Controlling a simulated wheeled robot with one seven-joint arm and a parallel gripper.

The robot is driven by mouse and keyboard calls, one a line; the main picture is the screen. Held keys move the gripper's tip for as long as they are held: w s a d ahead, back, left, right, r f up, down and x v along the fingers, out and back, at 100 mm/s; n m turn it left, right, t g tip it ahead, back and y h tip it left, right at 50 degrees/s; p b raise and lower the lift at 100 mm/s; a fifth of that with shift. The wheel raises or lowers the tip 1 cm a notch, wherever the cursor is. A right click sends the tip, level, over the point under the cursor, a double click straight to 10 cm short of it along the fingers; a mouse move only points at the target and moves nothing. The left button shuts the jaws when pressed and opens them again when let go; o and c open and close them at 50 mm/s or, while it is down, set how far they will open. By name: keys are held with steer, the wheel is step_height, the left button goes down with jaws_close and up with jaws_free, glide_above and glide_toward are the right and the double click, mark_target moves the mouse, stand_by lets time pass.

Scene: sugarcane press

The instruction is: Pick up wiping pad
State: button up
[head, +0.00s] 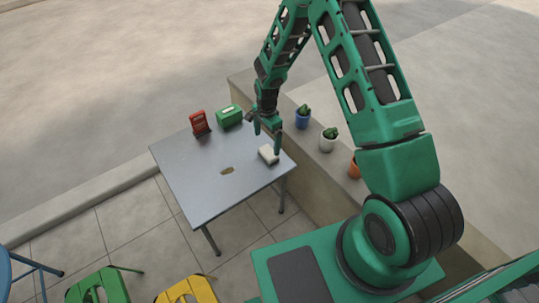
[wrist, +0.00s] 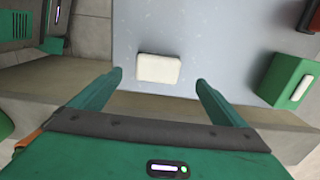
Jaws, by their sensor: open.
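The wiping pad (head: 268,154) is a small white rounded block lying on the grey table near its right edge. In the wrist view the pad (wrist: 158,69) lies flat, just beyond my fingertips and roughly midway between them. My gripper (head: 266,138) is above the table's right side, close to the pad in the head view. In the wrist view my gripper (wrist: 159,78) is open and empty, with its two green fingers spread wider than the pad. Whether the fingertips are at the pad's height cannot be told.
The table (head: 205,180) also holds a red item (head: 199,123), a green box (head: 229,116) and a small brown piece (head: 228,170). A low wall beside it bears potted cacti in blue (head: 302,121), white (head: 327,144) and orange (head: 354,170) pots. Green (head: 97,284) and yellow (head: 187,290) stools stand in front.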

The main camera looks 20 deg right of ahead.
mark_target(268, 151)
steer(key=shift+d+f, duration=0.15)
steer(key=shift+f, duration=1.95)
steer(key=shift+d+f, duration=0.15)
steer(key=shift+f, duration=1.95)
steer(key=c, duration=1.2)
